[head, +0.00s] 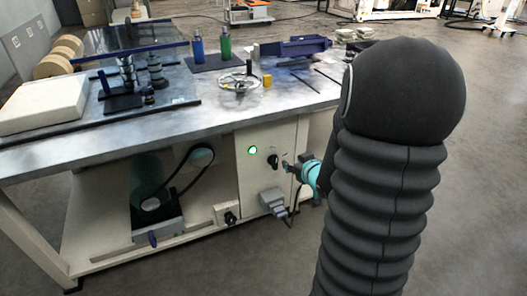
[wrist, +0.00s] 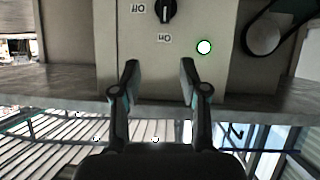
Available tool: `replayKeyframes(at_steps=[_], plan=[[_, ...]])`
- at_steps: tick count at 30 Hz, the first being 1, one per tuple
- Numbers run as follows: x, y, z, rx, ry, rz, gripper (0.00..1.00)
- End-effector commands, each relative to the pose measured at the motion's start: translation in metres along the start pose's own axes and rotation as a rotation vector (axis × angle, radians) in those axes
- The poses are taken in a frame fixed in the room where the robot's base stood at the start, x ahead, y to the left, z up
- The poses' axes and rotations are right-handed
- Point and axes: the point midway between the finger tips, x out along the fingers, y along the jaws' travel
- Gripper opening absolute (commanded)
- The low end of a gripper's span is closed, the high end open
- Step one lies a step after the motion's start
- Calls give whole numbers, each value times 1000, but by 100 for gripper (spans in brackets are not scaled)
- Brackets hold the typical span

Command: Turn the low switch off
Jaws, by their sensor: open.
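A black rotary switch (head: 272,160) sits on the pale panel under the bench, right of a lit green lamp (head: 252,150). In the wrist view, which is upside down, this switch (wrist: 166,10) is cut by the top edge, between "Off" and "On" labels. Its pale mark seems to point toward "On". A second black knob (head: 230,217) sits lower, on the bottom rail; its setting is too small to read. My gripper (wrist: 160,82) is open and empty, its fingers apart and short of the panel. In the head view it (head: 287,162) is just right of the upper switch.
The bench top (head: 190,118) overhangs the panel. A grey box (head: 272,200) with a cable juts out below the switch. A belt and pulley (head: 200,157) are to the left.

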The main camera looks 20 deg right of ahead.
Motion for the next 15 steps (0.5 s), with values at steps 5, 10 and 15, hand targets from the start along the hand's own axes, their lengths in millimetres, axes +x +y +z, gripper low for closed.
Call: replayKeyframes(at_steps=[5, 10, 15], plan=[[13, 3, 23, 42, 58, -62, 44], [20, 2, 26, 53, 79, -83, 44], [41, 0, 24, 52, 80, -85, 44]])
